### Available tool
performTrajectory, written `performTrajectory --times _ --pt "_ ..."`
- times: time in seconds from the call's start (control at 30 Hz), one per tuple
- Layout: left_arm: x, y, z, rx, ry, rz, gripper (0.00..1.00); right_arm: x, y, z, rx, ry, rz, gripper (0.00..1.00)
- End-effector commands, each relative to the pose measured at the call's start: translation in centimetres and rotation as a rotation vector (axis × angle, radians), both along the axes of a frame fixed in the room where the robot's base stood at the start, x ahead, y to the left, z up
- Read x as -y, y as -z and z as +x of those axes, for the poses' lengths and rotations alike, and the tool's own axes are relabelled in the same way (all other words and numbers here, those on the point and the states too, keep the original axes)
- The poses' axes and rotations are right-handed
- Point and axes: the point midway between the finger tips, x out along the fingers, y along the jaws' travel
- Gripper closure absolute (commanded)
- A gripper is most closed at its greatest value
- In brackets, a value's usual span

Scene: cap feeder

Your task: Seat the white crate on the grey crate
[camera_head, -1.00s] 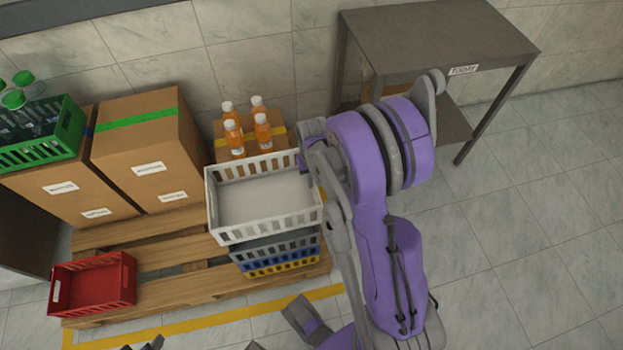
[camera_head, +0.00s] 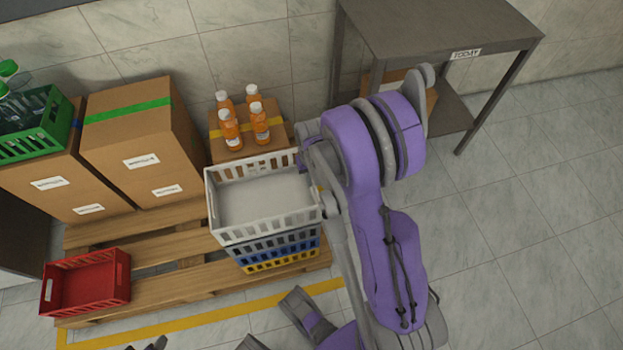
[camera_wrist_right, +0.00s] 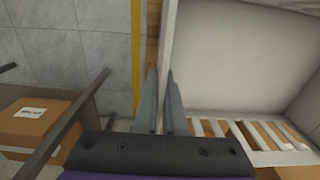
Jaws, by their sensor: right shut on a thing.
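The white crate (camera_head: 215,200) is level at the top of the stack on the pallet, with its slotted front wall facing me. It also shows in the wrist view (camera_wrist_right: 235,60). Below it, the grey crate (camera_head: 275,246) shows as a narrow slotted band. The white crate hides most of it, and I cannot tell whether the two are fully fitted together. My right gripper (camera_wrist_right: 160,103) is shut on the white crate's right side wall, with one finger on each side of it. Grey parts at the head view's bottom edge may belong to my left arm; its jaws are unclear.
A blue crate (camera_head: 308,244) and a yellow crate (camera_head: 283,263) are under the grey one. Orange bottles (camera_head: 229,130) stand on a carton right behind. A red crate (camera_head: 88,284) lies at the pallet's left. Large cartons (camera_head: 140,150) stand back left; a metal table (camera_head: 440,30) is back right.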

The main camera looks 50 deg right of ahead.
Motion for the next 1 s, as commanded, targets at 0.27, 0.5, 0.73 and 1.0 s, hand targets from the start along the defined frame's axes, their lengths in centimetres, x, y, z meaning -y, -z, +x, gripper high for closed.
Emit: performTrajectory --times 0.27,0.5,0.73,1.0 --pt "0.0 0.22 0.0 -0.001 0.0 0.0 0.5 -0.07 -0.06 -0.03 0.001 0.0 0.002 1.0" --pt "0.0 0.23 0.0 -0.001 0.0 0.0 0.5 -0.06 -0.06 -0.04 0.001 0.001 0.002 1.0" --pt "0.0 0.67 0.01 -0.002 0.0 0.0 0.5 -0.07 0.28 -0.03 0.001 0.001 0.002 1.0" --pt "0.0 0.75 0.01 -0.003 0.0 0.0 0.5 -0.06 0.31 -0.02 0.001 0.001 0.002 1.0"
